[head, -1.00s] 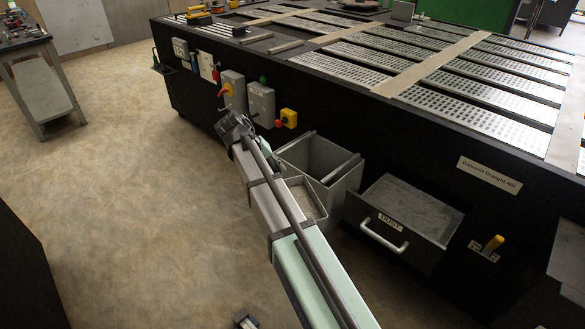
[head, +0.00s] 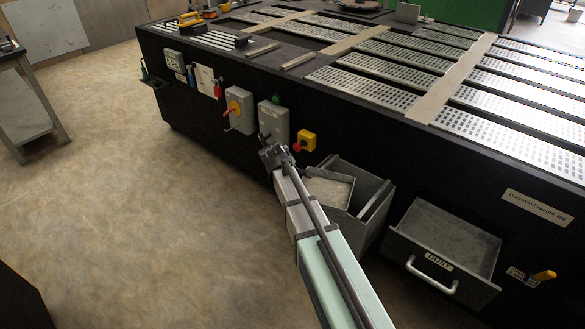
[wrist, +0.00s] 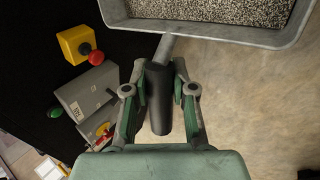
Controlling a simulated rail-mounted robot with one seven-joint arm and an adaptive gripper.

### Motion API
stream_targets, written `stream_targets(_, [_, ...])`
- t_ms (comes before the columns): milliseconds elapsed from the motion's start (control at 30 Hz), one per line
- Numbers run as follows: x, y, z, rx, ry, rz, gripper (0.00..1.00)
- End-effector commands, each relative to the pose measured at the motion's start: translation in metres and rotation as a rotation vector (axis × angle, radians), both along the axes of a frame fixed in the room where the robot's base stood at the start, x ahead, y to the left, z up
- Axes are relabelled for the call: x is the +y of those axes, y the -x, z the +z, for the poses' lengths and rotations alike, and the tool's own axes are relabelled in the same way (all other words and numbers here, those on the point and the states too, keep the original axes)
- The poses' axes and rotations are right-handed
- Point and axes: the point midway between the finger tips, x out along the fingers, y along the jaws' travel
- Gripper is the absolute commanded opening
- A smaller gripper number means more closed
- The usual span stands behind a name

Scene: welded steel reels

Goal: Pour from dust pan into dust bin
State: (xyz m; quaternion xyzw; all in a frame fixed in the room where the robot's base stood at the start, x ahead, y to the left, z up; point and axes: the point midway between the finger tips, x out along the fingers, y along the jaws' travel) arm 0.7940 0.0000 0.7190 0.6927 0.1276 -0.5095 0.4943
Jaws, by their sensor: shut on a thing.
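The dust pan (head: 347,203) is a shallow grey pan filled with speckled grey dust, seen just beyond my arm in the head view. In the wrist view its rim (wrist: 255,38) and the dust (wrist: 215,10) show at the top, with the pan roughly level. My gripper (wrist: 160,88) is shut on the pan's black handle. In the head view my arm hides the gripper and handle. The dust bin (head: 378,215) is a square grey open container against the black machine. The pan overlaps its opening in the picture; the exact height gap cannot be told.
An open drawer (head: 440,262) labelled DUST juts out right of the bin. Switch boxes (head: 273,122) and a yellow box with a red button (head: 307,141) stick out from the machine (head: 215,110) near my arm.

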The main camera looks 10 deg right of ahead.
Motion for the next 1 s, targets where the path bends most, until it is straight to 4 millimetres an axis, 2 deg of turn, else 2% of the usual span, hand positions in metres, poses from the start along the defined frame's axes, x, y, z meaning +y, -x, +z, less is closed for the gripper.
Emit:
stream_targets(200, [0.0,-0.013,-0.002,-0.001,0.003,0.227,0.0])
stream_targets(400, [0.0,-0.02,-0.005,-0.001,0.003,0.353,0.0])
stream_targets(633, [0.0,-0.023,-0.006,-0.001,0.005,0.421,0.0])
stream_targets(1000, [0.0,-0.024,-0.007,-0.001,0.006,0.43,0.0])
